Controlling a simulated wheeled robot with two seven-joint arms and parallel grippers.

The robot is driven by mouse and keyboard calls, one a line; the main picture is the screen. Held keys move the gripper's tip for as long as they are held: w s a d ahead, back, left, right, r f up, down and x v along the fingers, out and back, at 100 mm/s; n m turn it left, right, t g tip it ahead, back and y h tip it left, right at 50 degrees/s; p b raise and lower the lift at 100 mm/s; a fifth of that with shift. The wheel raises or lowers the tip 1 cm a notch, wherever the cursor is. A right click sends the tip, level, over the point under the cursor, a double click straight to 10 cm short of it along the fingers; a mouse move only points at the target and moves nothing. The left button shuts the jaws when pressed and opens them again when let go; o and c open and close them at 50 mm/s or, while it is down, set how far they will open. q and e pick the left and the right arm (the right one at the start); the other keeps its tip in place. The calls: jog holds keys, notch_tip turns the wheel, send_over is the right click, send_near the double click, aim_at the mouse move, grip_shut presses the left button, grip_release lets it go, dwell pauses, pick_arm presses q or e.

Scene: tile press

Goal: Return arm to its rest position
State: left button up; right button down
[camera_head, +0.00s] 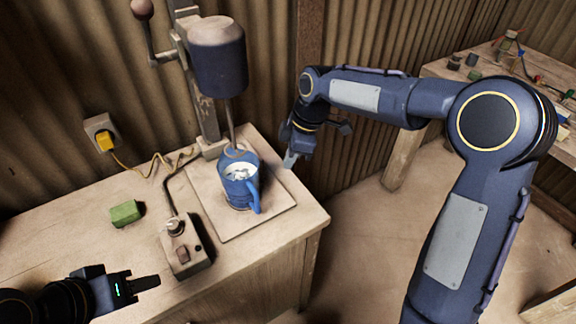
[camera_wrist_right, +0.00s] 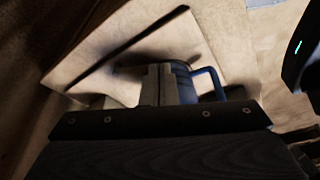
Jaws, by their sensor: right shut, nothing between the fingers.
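My right arm reaches in from the right in the head view, with its gripper (camera_head: 290,160) at the right of the drill press, apart from the blue mug. It is shut and empty. In the right wrist view its fingers (camera_wrist_right: 160,84) are together, in front of the blue mug (camera_wrist_right: 184,84), whose handle shows. The blue mug (camera_head: 240,186) stands upright on the press's base plate (camera_head: 222,220), under the spindle, with light-coloured contents. My left gripper (camera_head: 146,284) hangs over the front left of the bench; its finger gap is not clear.
The drill press (camera_head: 217,60) stands at the back of the workbench (camera_head: 60,232). A switch box (camera_head: 184,248) with a cable and a green block (camera_head: 125,213) lie left of the mug. A yellow plug (camera_head: 104,141) is in the wall socket. Another cluttered table (camera_head: 480,75) stands at the back right.

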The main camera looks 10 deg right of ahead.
jog(key=s+d+r+m+t, duration=0.2)
jog(key=s+d+r+m, duration=0.3)
jog(key=s+d+r, duration=0.35)
jog(key=s+d+f+m+t, duration=0.1)
jog(key=s+f+m, duration=0.1)
jog(key=s+m, duration=0.4)
jog(key=s+d+f+m+t, duration=0.1)
jog(key=s+f+m+t, duration=0.1)
jog(key=s+m, duration=0.5)
jog(key=s+f, duration=0.1)
jog(key=s, duration=0.4)
jog(key=shift+s+d+f+y, duration=0.25)
jog(key=shift+s+f+y, duration=0.05)
jog(key=shift+f, duration=0.05)
dwell(1.7)
